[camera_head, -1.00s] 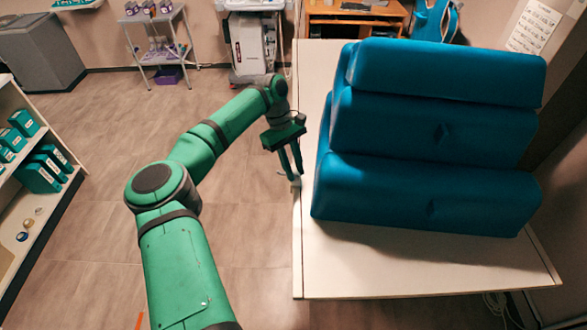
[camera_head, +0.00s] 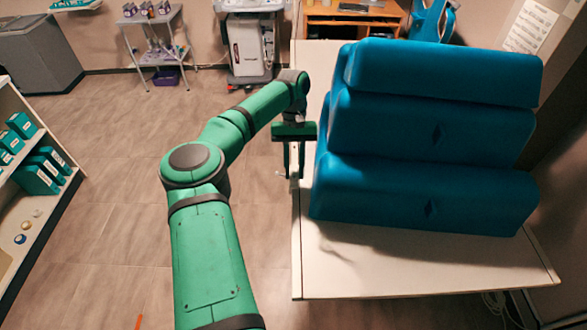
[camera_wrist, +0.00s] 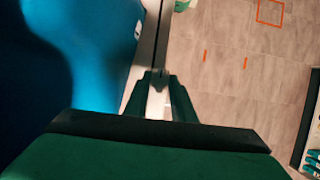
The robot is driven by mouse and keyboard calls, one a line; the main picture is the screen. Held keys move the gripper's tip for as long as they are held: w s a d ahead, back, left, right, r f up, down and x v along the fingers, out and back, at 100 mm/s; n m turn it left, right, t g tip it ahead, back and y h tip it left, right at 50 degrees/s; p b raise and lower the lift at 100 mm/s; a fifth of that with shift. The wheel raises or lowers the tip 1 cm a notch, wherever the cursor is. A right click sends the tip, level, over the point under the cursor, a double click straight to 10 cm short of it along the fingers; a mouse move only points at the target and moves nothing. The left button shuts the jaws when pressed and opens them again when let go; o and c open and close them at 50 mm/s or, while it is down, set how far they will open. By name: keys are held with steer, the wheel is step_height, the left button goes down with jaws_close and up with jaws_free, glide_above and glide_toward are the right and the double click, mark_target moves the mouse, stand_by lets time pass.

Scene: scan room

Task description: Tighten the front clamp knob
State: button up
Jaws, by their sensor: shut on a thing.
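My gripper (camera_head: 294,175) points down at the left edge of the white table (camera_head: 400,275), beside the blue stacked cushions (camera_head: 432,130). Its dark green fingers are close together around something small at that edge, which I take to be the front clamp knob. The fingers mostly hide the knob, and a small pale piece (camera_head: 281,174) sticks out just left of them. In the wrist view my gripper (camera_wrist: 160,76) is over a narrow rail (camera_wrist: 162,40) along the table edge. I cannot make out the knob's shape or how far it is turned.
The cushions stand close to the right of my gripper. Open floor (camera_head: 110,190) lies to the left of the table. A shelf with teal boxes (camera_head: 35,180) is at the far left. A white machine (camera_head: 250,45) and a small cart (camera_head: 155,45) stand at the back.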

stand_by(0.5)
steer(key=o, duration=1)
steer(key=shift+f, duration=0.1)
steer(key=shift+d, duration=0.1)
steer(key=v, duration=1.1)
steer(key=shift+f, duration=0.1)
